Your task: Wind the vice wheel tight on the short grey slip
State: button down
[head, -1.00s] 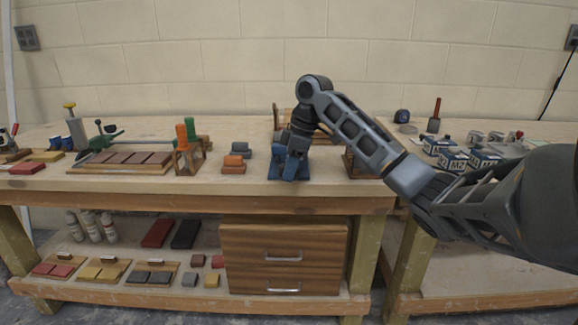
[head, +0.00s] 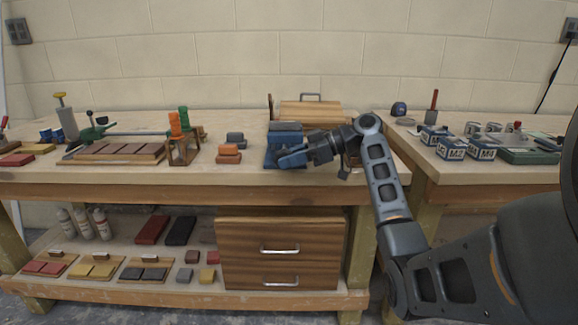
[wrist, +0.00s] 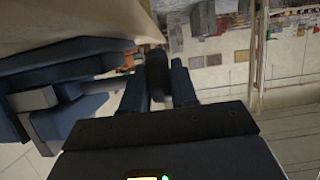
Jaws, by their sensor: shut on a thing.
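The blue vice (head: 286,131) stands near the front edge of the wooden bench. In the wrist view its blue body (wrist: 70,58) fills the left side. A light grey piece (wrist: 36,98) shows there between blue parts; I cannot tell for certain that it is the short grey slip. My gripper (head: 291,157) reaches the front of the vice from the right, with the arm nearly level at the wrist. In the wrist view its two fingers (wrist: 160,88) are shut on the dark vice wheel (wrist: 157,72), which they partly hide.
Orange blocks (head: 229,154) and grey blocks (head: 235,139) lie left of the vice. A wooden stand (head: 183,150) with orange and green pieces is further left. A wooden board with a handle (head: 312,112) lies behind. Labelled boxes (head: 452,149) are on the right bench.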

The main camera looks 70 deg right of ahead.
jog(key=shift+a+f+t+y+b, duration=0.1)
jog(key=shift+f+t+y+b, duration=0.15)
jog(key=shift+t+b, duration=0.45)
jog(key=shift+f+t+y+b, duration=0.1)
jog(key=shift+t+y+b, duration=0.35)
jog(key=shift+b, duration=0.3)
jog(key=shift+s+t, duration=0.1)
jog(key=shift+t, duration=0.15)
jog(key=shift+r, duration=0.1)
jog(key=c, duration=0.9)
grip_release()
jog(key=shift+c, duration=0.2)
jog(key=shift+r, duration=0.1)
jog(key=v, duration=0.7)
jog(key=shift+s, duration=0.4)
